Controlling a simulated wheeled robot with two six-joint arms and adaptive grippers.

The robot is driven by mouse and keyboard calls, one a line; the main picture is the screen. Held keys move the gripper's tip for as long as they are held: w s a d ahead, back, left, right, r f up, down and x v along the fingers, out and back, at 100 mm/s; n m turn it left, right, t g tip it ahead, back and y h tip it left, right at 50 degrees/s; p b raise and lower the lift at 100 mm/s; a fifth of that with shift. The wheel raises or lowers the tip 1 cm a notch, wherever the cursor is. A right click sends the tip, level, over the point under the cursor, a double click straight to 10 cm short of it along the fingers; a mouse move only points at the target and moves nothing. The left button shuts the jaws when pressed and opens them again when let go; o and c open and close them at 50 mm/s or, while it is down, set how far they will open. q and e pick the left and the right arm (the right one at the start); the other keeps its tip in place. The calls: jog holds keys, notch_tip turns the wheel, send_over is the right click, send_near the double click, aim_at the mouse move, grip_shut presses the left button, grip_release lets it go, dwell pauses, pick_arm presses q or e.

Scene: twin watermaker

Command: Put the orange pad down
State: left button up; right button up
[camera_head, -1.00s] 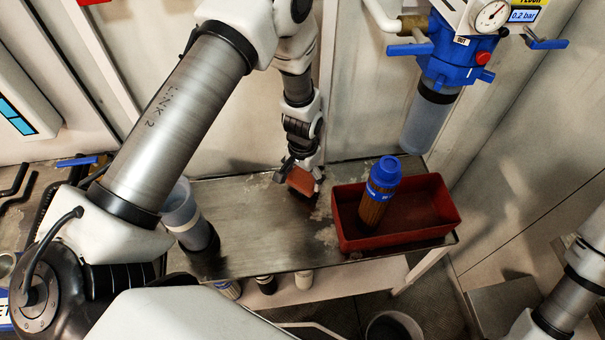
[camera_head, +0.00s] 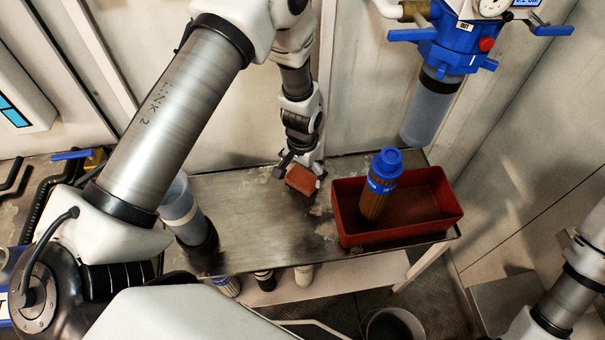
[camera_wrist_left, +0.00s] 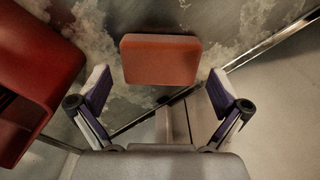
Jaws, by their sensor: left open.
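The orange pad (camera_head: 301,180) is a small block with rounded corners. It appears to lie flat on the metal bench top (camera_head: 260,222), left of the red tray. My left gripper (camera_head: 299,173) is just above and behind it, with its fingers spread. In the left wrist view the pad (camera_wrist_left: 160,62) lies beyond the open fingertips of the left gripper (camera_wrist_left: 159,82), apart from both. My right arm shows at the lower right of the head view, but its gripper is out of frame.
A red tray (camera_head: 440,219) holds a brown filter cartridge with a blue cap (camera_head: 380,186). A clear container (camera_head: 181,212) stands at the bench's left. A blue-headed filter housing (camera_head: 445,50) hangs on the wall. The bench between container and pad is clear.

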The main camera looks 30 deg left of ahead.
aim_at(302, 178)
pick_arm(q)
notch_tip(302, 178, up, 11)
jog(key=shift+f, duration=0.15)
dwell(0.4)
